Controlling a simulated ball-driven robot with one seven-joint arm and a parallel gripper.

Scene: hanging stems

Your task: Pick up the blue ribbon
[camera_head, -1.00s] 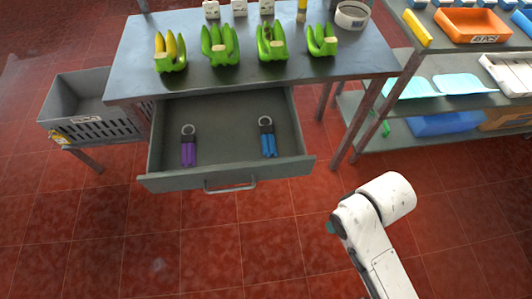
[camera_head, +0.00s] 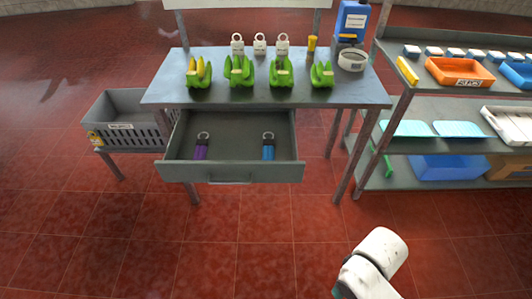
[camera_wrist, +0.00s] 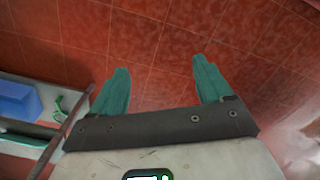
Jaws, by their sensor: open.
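The blue ribbon (camera_head: 268,152) appears to be the blue strip with a dark top and a pale ring, lying in the right part of the open drawer (camera_head: 230,172). A similar purple one (camera_head: 201,152) lies to its left. My gripper (camera_wrist: 158,68) shows in the wrist view with two teal fingers spread wide, nothing between them, over red floor tiles. In the head view only a white part of my arm shows at lower right, well apart from the drawer. The blue ribbon is not in the wrist view.
A grey crate (camera_head: 115,128) stands at left. Shelves (camera_head: 400,170) with trays and bins stand at right. The floor in front is clear.

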